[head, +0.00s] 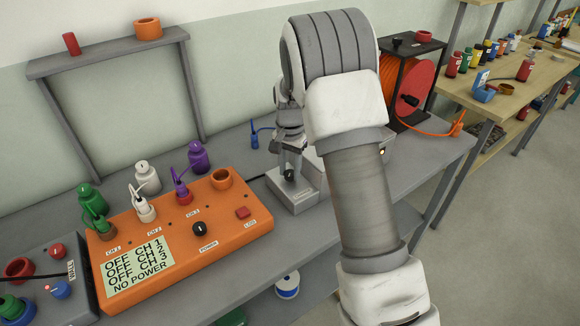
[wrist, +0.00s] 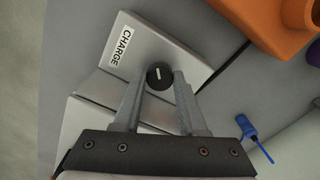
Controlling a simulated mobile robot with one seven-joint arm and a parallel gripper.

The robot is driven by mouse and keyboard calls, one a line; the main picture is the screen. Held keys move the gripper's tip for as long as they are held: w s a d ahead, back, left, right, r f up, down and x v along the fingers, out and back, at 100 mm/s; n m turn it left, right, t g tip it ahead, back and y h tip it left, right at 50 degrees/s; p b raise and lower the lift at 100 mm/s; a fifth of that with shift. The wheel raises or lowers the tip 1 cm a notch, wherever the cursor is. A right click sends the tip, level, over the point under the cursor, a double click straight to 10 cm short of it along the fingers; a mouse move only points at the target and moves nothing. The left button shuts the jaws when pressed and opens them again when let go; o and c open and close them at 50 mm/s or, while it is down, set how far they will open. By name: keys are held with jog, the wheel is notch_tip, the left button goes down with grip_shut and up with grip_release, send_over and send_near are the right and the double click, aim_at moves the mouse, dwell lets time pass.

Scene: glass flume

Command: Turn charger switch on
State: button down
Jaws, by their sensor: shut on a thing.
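The charger (head: 294,202) is a grey box with a sloped face, standing on the bench right of the orange console. In the wrist view its face (wrist: 165,45) carries a white CHARGE label (wrist: 122,45). Its switch is a round black knob (wrist: 160,77) with a short white mark; it also shows in the head view (head: 289,175). My gripper (wrist: 159,92) is shut on the knob, one finger on each side. In the head view my gripper (head: 288,160) reaches down to the charger, and my arm hides part of the bench beside it.
The orange console (head: 180,245) has a display reading OFF for its channels and NO POWER, a POWER knob (head: 199,229) and plugged-in connectors. A blue plug (wrist: 246,126) lies near the gripper. An orange cable reel (head: 415,85) stands to the right, behind my arm.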

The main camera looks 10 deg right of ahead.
aim_at(290, 173)
jog(key=m+p, duration=0.1)
jog(key=m, duration=0.3)
jog(key=shift+r, duration=0.1)
jog(key=shift+m+p, duration=0.9)
jog(key=shift+m, duration=1.1)
jog(key=shift+w, duration=0.1)
jog(key=c, duration=0.8)
grip_release()
jog(key=shift+o, duration=0.2)
notch_tip(290, 173, up, 17)
jog(key=p, duration=0.1)
jog(key=shift+r, duration=0.15)
jog(key=shift+r, duration=0.1)
